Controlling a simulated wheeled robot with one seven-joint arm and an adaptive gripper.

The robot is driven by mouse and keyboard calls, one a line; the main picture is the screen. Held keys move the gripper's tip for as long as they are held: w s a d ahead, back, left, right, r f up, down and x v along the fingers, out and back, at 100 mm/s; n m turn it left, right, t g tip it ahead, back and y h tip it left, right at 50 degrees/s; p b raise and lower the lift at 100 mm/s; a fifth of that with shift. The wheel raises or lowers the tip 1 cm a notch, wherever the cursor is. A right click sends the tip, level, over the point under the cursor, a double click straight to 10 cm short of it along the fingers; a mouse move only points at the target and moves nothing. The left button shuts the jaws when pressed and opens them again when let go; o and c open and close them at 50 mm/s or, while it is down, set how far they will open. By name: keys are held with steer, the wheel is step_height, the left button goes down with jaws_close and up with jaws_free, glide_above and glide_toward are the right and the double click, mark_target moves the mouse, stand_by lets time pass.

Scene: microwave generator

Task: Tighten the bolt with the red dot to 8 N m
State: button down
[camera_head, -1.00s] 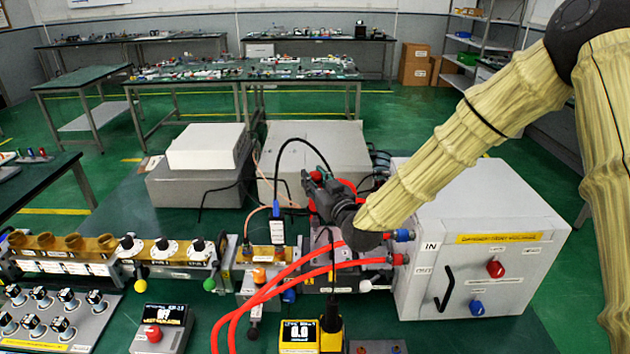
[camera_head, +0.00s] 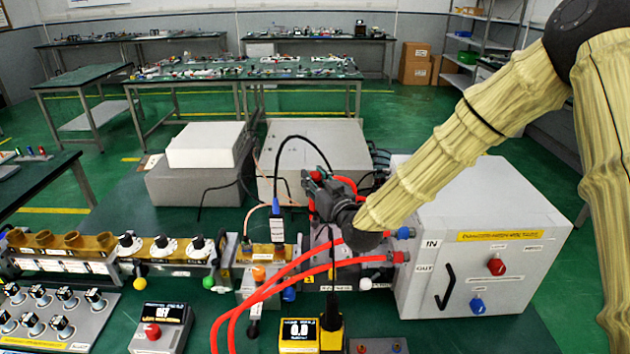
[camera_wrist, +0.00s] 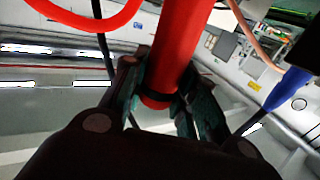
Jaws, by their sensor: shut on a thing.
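My gripper (camera_head: 318,186) is over the middle of the bench, beside the grey box's left side. In the wrist view, its fingers (camera_wrist: 160,98) are shut around a thick red cylinder (camera_wrist: 180,45) with a dark band near its rounded end. I cannot tell whether this is a tool handle or a hose. A yellow-framed display (camera_head: 299,331) at the front appears to read 0.0. No bolt with a red dot can be made out; the area under the gripper is partly hidden by my arm and red hoses.
Two red hoses (camera_head: 290,276) arch from the grey box (camera_head: 510,225) across the bench front. A black cable (camera_head: 283,155) loops behind the gripper to a blue plug. Grey boxes (camera_head: 303,165) stand behind. A waveguide row (camera_head: 130,247) and knob panel (camera_head: 45,318) fill the left.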

steer(key=shift+f+b, duration=0.45)
steer(key=shift+f, duration=0.15)
stand_by(2.2)
steer(key=shift+r, duration=0.1)
steer(key=shift+r+p, duration=1.9)
steer(key=shift+r, duration=2.65)
